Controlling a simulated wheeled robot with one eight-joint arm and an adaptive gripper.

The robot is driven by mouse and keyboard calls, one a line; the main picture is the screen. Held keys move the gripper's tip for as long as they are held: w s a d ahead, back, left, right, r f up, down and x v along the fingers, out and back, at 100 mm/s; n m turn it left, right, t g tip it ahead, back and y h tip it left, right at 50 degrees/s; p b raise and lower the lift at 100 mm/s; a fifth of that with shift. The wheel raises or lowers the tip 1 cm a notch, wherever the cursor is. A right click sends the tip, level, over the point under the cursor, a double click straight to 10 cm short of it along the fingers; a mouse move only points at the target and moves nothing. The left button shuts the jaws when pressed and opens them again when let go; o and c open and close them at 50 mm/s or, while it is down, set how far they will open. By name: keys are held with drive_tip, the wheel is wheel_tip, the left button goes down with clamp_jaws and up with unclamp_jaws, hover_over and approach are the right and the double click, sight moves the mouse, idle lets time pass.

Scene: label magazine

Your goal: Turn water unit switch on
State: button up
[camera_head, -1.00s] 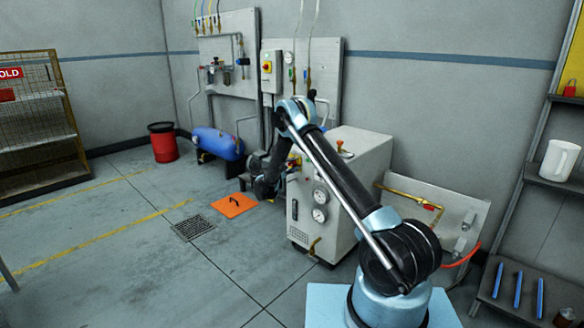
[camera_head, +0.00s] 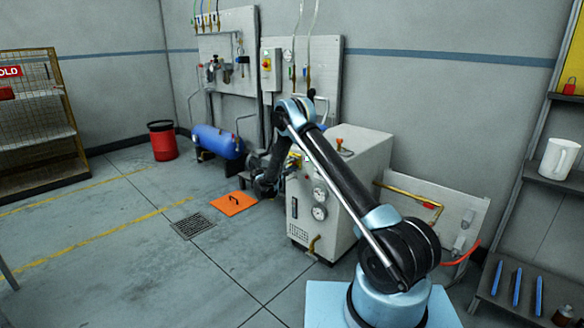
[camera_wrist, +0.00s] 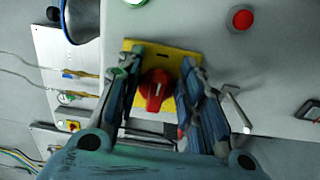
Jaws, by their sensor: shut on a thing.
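The water unit (camera_head: 350,160) is a pale grey cabinet with two round gauges on its front, standing in the middle of the head view. Its switch (camera_wrist: 156,88) is a red rotary knob on a yellow plate (camera_wrist: 181,65), seen in the wrist view. My gripper (camera_wrist: 158,95) is at the switch, with a finger on each side of the red knob, shut on it. In the head view my gripper and arm largely hide the switch; a bit of yellow shows beside them.
A red button (camera_wrist: 241,18) lies near the switch plate in the wrist view. A blue tank (camera_head: 217,142), an orange floor plate (camera_head: 233,204) and a red bin (camera_head: 163,141) stand left of the unit. Open floor lies in front.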

drive_tip(key=shift+f, duration=0.15)
drive_tip(key=o, duration=1)
drive_tip(key=shift+o, duration=0.2)
drive_tip(key=v, duration=1.2)
